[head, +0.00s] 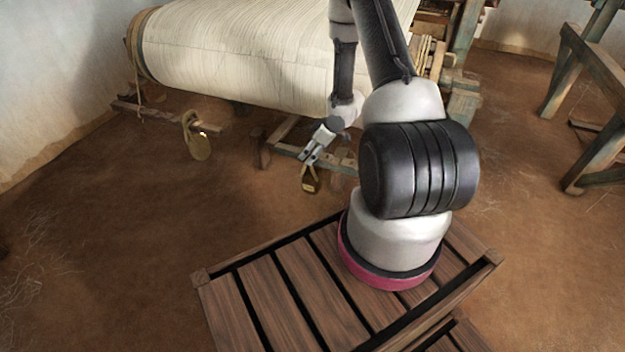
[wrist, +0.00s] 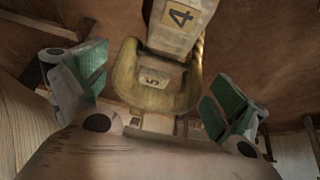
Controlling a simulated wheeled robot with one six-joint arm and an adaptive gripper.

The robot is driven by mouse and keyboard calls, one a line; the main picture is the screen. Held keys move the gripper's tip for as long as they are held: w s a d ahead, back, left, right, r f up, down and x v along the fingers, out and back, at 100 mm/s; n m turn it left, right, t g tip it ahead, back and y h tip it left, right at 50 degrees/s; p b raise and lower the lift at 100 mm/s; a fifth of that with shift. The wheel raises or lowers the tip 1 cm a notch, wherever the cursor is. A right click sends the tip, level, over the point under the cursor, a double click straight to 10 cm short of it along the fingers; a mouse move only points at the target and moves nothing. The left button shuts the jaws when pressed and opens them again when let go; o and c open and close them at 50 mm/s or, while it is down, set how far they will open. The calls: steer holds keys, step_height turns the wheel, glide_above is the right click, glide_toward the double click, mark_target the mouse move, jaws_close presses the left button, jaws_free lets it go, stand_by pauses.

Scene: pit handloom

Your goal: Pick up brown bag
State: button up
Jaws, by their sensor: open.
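My gripper (head: 314,146) reaches down beside the front of the loom, its jaws open. In the wrist view my gripper (wrist: 157,88) has its two green-padded fingers wide apart, with nothing between the pads clearly held. A small brown bag-like object (head: 310,184) is just below the fingertips in the head view; whether it touches them I cannot tell. Which of these is the bag is unclear.
A roll of pale warp (head: 240,55) spans the loom above. A tan hanging piece (head: 198,146) is at the left on a cord. Wooden loom beams (head: 283,135) lie close to my gripper. The earthen floor (head: 130,220) at left is clear.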

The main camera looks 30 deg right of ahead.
steer(key=shift+c, duration=0.4)
steer(key=shift+f, duration=0.1)
steer(key=c, duration=1.7)
steer(key=shift+w+r, duration=0.1)
steer(key=shift+r, duration=1.7)
steer(key=s+a, duration=0.3)
steer(key=a, duration=0.1)
steer(key=s+a, duration=0.4)
steer(key=a, duration=0.1)
steer(key=s+a, duration=0.4)
steer(key=a, duration=0.1)
steer(key=shift+s+a, duration=0.1)
steer(key=shift+a, duration=0.05)
